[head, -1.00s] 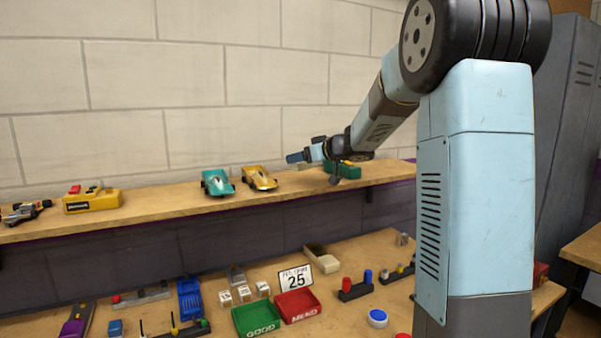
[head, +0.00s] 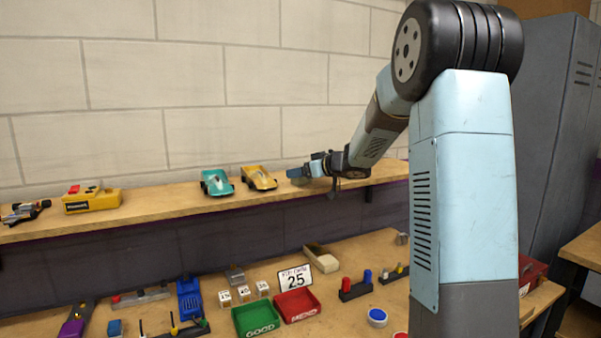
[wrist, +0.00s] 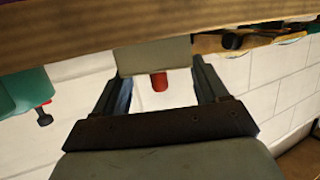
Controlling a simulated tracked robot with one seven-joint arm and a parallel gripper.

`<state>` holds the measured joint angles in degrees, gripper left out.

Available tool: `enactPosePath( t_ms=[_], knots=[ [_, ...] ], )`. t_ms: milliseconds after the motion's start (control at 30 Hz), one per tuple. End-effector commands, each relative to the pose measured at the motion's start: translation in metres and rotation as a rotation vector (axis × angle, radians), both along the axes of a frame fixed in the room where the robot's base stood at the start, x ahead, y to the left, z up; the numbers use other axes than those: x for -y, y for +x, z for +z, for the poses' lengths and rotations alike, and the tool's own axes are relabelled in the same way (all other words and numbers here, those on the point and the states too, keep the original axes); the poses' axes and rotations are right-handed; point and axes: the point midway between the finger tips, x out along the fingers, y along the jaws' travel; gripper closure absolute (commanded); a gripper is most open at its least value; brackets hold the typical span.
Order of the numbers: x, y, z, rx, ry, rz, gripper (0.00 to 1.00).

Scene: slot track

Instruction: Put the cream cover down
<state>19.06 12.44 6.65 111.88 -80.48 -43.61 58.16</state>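In the wrist view, which shows the scene upside down, a cream block (wrist: 152,54) with a short red peg (wrist: 159,82) sits between my fingertips; I take the block for the cream cover. My gripper (wrist: 158,68) has its two fingers apart, one at each side of the block. I cannot tell whether they press on it. In the head view my gripper (head: 298,172) is low over the right part of the wall shelf, right of the yellow car (head: 260,178). The cover is not clearly visible there.
The wooden shelf (head: 150,207) also holds a teal car (head: 216,182) and a yellow box (head: 92,201). In the wrist view a teal-green object (wrist: 22,92) is close on the left. The bench below holds a green tray (head: 256,319) and a red tray (head: 298,305).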

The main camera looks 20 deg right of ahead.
Motion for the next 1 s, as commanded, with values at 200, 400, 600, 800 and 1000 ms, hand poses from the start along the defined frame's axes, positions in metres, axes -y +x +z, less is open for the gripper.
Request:
enactPosePath(
  t_ms=[200,400,600,800,1000],
  knots=[
    [0.0,0.0,0.0,0.0,0.0,0.0,0.07],
    [-0.001,0.0,0.0,0.0,-0.001,0.001,0.07],
    [0.006,-0.01,0.006,0.001,-0.002,-0.001,0.07],
    [0.024,-0.038,0.016,0.001,-0.001,-0.001,0.07],
    [0.044,-0.068,0.027,0.001,-0.001,-0.002,0.07]
  ],
)
